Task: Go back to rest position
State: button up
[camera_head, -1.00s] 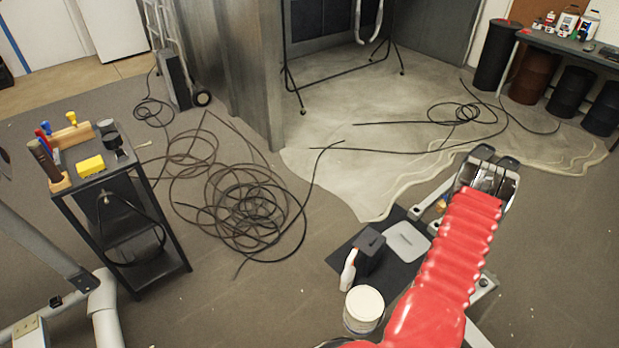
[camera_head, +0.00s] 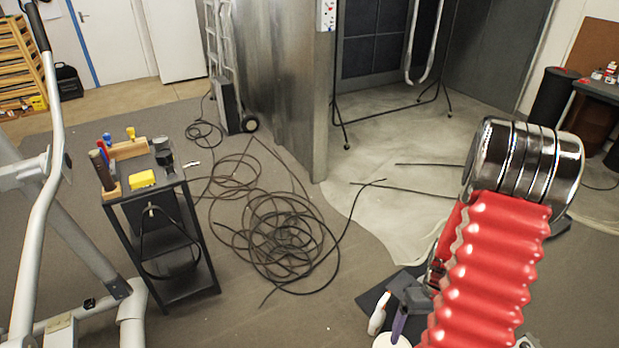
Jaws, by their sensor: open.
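My arm, with a ribbed red sleeve and a chrome joint, stands large at the right of the head view. It folds over at the chrome joint, and its far part comes down behind the red sleeve. My gripper (camera_head: 418,294) shows only in part at the left edge of the sleeve, above the dark mat (camera_head: 371,300). It is open, and I see nothing held in it. Its fingertips are hard to make out against the things behind.
A white bottle (camera_head: 378,314), a purple-handled item (camera_head: 399,325) and a white tub (camera_head: 391,341) are close below the gripper. A black tool cart (camera_head: 190,283) stands left, beside a grey frame (camera_head: 38,215). Coiled cable (camera_head: 285,245) covers the middle floor.

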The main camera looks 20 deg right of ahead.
jog(key=w+a+r+n+t, duration=0.1)
jog(key=a+r+t, duration=0.1)
jog(key=a+r, duration=0.7)
jog(key=w+a+r+n+t+h, duration=0.1)
jog(key=a+r+t, duration=0.2)
jog(key=a+r, duration=0.6)
jog(key=a+r+n+t+h, duration=0.1)
jog(key=a+r+t, duration=0.1)
jog(key=a+r, duration=0.7)
notch_tip(320, 180, up, 9)
jog(key=shift+w+f+t, duration=0.15)
jog(key=shift+w+t, duration=0.15)
jog(key=shift+w, duration=0.1)
